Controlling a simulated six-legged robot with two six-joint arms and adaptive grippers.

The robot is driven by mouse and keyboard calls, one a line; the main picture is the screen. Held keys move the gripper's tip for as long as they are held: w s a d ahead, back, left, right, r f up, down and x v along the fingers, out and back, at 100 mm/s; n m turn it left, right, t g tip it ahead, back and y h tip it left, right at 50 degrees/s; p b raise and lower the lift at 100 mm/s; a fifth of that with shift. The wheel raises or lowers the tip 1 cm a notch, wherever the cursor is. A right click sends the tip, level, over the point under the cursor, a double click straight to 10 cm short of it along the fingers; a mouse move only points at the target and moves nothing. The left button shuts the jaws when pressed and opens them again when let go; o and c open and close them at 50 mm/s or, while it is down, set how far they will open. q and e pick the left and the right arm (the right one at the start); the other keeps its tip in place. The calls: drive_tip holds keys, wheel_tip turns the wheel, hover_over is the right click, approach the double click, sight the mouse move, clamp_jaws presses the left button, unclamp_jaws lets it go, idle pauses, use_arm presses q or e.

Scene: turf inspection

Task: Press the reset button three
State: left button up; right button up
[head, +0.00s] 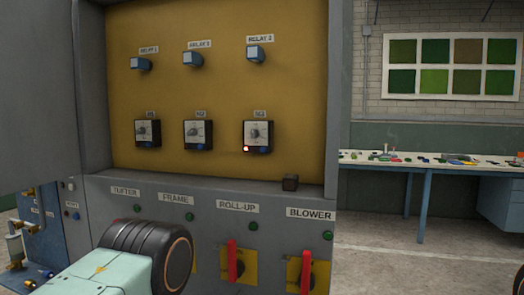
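A yellow panel (218,90) in a grey cabinet carries three small dark-and-white units in a row. The right unit (257,133), labelled what looks like M3, has a dial, a lit red lamp (246,149) at its lower left and a blue button (264,150) at its lower right. The middle unit (197,133) and left unit (147,132) have similar dials and blue buttons, with no red light showing. Neither gripper is in view. Only a pale green link of my arm with a black joint shows at the bottom left, below the panel and apart from the units.
Three blue-grey relay blocks (193,59) sit above the units. Red switch handles (232,261) stand out at the lower front. A workbench (420,164) is at the right, with open floor (410,270) before it.

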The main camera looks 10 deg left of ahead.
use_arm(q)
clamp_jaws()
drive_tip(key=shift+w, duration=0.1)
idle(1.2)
